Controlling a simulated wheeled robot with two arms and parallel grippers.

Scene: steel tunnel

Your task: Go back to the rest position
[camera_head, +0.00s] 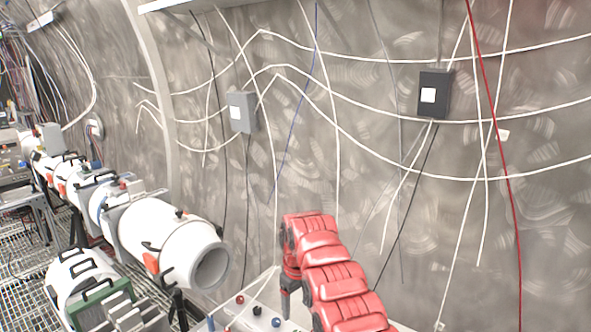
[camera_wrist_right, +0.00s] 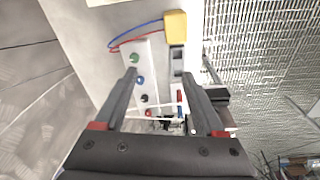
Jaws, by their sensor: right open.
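My right arm is red and comes up from the bottom middle of the head view. It bends over with a dark end, my right gripper (camera_head: 287,299), pointing down above a light panel. In the right wrist view my right gripper (camera_wrist_right: 160,76) is open, its two dark fingers apart with nothing held between them. My left gripper is not in view.
A white panel with coloured knobs (camera_wrist_right: 140,80) lies below the right gripper; some knobs (camera_head: 257,310) show in the head view. A yellow block (camera_wrist_right: 176,25) with red and blue cables is beyond. White pipe sections (camera_head: 160,240) stand left. A curved wall (camera_head: 350,180) carries cables.

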